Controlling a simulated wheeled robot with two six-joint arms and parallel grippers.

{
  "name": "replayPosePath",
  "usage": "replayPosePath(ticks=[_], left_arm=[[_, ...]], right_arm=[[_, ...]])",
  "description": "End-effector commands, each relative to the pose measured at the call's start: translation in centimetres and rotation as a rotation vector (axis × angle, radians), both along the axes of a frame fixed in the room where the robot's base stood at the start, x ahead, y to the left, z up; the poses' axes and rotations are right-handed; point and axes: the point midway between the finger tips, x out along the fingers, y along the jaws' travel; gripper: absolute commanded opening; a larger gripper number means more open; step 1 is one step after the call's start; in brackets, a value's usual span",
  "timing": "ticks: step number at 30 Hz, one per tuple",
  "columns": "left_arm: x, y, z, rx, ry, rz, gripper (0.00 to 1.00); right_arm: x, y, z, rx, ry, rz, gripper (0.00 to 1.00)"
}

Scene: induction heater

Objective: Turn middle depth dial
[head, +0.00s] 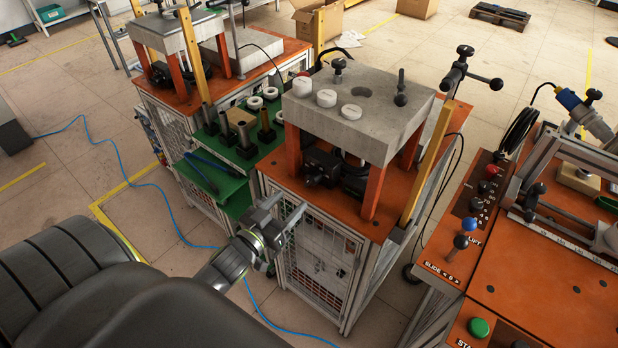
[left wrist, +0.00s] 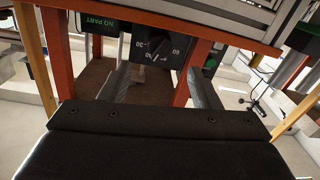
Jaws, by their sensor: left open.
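A black dial (left wrist: 153,47) with white numbers around it sits on a dark housing in the left wrist view, between two orange legs. It is beyond the tips of my left gripper and apart from them. In the head view, a black unit (head: 325,168) sits on the orange top of the middle station under the grey block; its dial face is not clear there. My left gripper (head: 286,207) is open and empty in front of this station. Its two fingers (left wrist: 157,84) also show in the left wrist view, either side of the dial. My right gripper is not in view.
A grey block (head: 392,92) with white discs rests on orange legs (head: 382,178). A yellow post (head: 427,165) stands at its right. A green shelf (head: 222,186) with tools is to the left. An orange control panel (head: 447,250) with levers is at right. Open floor lies left.

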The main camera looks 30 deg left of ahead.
Motion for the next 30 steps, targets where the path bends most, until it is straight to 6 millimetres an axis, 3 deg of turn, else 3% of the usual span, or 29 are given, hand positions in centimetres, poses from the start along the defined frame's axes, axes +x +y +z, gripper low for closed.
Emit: replayPosePath(ticks=[6,15,27,30], left_arm=[[4.4,-0.2,0.3,-0.001,-0.003,-0.001,0.57],[8.4,-0.3,0.1,0.0,-0.001,0.0,0.57],[9.1,-0.4,0.0,0.001,0.0,0.0,0.57],[9.1,-0.4,0.0,0.001,0.0,0.0,0.46]], right_arm=[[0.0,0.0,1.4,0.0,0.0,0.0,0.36],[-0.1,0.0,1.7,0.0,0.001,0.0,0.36],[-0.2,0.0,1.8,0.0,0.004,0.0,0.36],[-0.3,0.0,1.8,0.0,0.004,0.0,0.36]])
